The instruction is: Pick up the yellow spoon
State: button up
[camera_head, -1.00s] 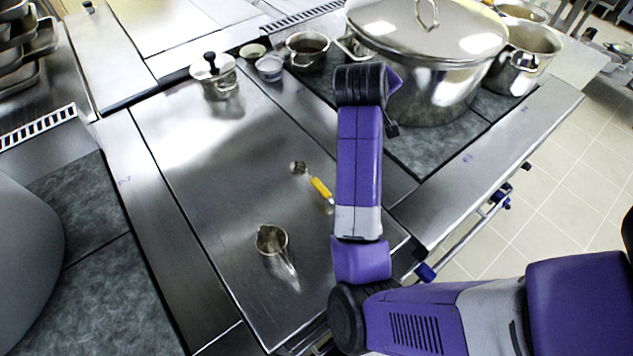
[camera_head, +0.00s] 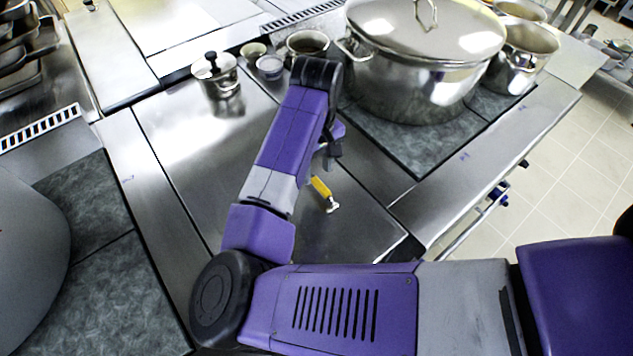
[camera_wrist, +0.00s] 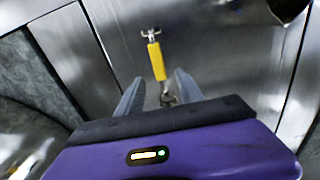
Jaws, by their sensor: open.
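The yellow spoon (camera_head: 321,188) lies on the steel counter (camera_head: 330,232). In the head view only its yellow handle and pale end show; my arm hides the rest. In the wrist view the yellow handle (camera_wrist: 157,62) lies ahead of my gripper (camera_wrist: 157,82), and the spoon's near end reaches between the two grey fingers. The fingers stand apart, one on each side of the spoon, with nothing held. I cannot tell the height of the fingers above the counter.
A large lidded stockpot (camera_head: 413,75) stands behind on the right, with a smaller pot (camera_head: 524,58) beside it. A small lidded pot (camera_head: 215,76) and small bowls (camera_head: 270,67) stand at the back. A dark object (camera_wrist: 287,8) is at the wrist view's top right.

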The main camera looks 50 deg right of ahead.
aim_at(317, 181)
notch_tip(317, 181, down, 4)
jog(key=shift+f+p, duration=0.1)
jog(key=shift+p, duration=0.25)
jog(key=shift+c, duration=0.4)
grip_shut()
dwell(0.9)
